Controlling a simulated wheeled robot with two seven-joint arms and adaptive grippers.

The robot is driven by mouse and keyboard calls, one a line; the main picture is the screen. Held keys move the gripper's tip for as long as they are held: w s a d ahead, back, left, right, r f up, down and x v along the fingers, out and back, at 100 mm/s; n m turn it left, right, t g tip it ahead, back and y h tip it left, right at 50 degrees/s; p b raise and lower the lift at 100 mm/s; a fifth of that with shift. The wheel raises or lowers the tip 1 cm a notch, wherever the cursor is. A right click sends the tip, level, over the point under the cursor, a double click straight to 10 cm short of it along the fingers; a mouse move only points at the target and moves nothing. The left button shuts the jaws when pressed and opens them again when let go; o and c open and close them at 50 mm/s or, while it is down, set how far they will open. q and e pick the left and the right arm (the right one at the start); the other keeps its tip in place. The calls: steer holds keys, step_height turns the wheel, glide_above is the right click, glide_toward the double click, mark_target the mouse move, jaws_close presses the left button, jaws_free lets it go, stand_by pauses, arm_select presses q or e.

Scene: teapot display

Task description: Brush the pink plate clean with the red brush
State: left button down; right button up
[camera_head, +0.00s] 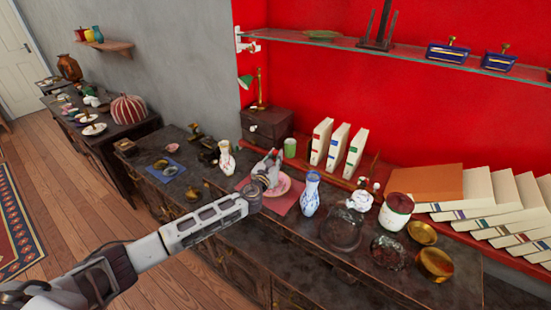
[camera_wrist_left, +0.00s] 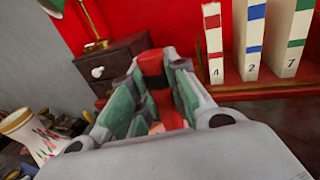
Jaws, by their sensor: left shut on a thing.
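The pink plate (camera_head: 284,187) lies on a reddish mat (camera_head: 280,202) on the dark cabinet top, in the middle of the head view. My left gripper (camera_head: 270,163) is over the plate and hides part of it. In the left wrist view, my left gripper's green-padded fingers are closed on the red brush (camera_wrist_left: 152,65), which has a dark band. The brush's lower end is hidden by the gripper, so I cannot tell whether it touches the plate. My right gripper is not in view.
A blue and white vase (camera_head: 310,194) stands close right of the plate. A floral white vase (camera_head: 226,157) stands to its left, and a green cup (camera_head: 290,148) behind. A dark small chest (camera_head: 267,124) and white binders (camera_head: 338,145) line the red wall.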

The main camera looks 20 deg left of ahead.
arm_select(q)
steer(key=shift+f+b, duration=0.3)
steer(key=shift+f, duration=0.1)
stand_by(0.4)
steer(key=shift+w+d+r, duration=0.1)
steer(key=shift+w+d, duration=0.25)
steer(key=shift+w, duration=0.1)
steer(key=shift+a, duration=0.1)
steer(key=shift+w+a, duration=0.3)
steer(key=shift+a, duration=0.1)
stand_by(0.4)
steer(key=shift+s+a, duration=0.35)
steer(key=shift+s, duration=0.1)
steer(key=shift+s+d+p, duration=0.1)
steer(key=shift+d+p, duration=0.1)
steer(key=shift+p, duration=0.1)
